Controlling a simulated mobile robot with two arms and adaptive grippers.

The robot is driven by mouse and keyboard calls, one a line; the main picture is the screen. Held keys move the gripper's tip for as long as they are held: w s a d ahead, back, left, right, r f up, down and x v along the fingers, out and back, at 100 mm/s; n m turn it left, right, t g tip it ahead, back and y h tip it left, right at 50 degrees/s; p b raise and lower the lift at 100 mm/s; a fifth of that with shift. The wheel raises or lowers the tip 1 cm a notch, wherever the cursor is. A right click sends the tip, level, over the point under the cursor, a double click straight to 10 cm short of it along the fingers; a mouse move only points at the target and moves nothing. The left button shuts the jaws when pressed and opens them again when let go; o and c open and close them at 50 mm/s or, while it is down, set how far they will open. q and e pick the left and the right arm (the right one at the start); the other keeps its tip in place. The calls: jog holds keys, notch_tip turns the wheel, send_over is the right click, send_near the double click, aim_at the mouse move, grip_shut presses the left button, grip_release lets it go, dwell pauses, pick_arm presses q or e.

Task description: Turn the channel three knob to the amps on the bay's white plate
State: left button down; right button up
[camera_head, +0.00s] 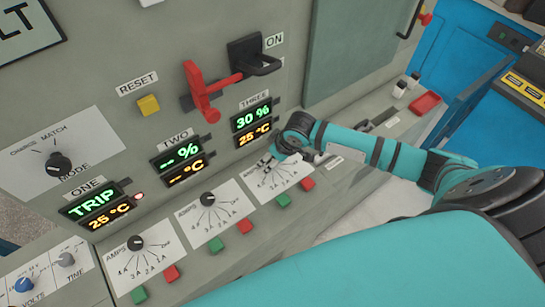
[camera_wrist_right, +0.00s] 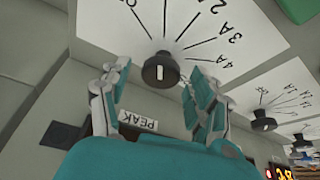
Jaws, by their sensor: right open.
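The channel three knob (camera_wrist_right: 160,70) is black with a white mark, on a white scale plate (camera_wrist_right: 100,25) with amp figures around it. In the wrist view it sits between the fingertips of my right gripper (camera_wrist_right: 157,84), which is open, with a visible gap on each side. In the head view my right gripper (camera_head: 270,160) is over the channel three scale plate (camera_head: 286,177) and hides the knob. The channel three display (camera_head: 252,120) reads 30 % and 25 °C. I cannot make out a separate bay plate giving an amp value. My left gripper is not in view.
Channel one's knob (camera_head: 135,243) and channel two's knob (camera_head: 207,198) are on neighbouring plates. Green and red buttons (camera_head: 307,184) line the plates' lower edges. A red-handled lever (camera_head: 200,92) and a yellow reset button (camera_head: 148,105) are above. A PEAK label (camera_wrist_right: 139,120) shows near the fingers.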

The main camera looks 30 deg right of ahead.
jog(key=v, duration=1.2)
dwell(0.3)
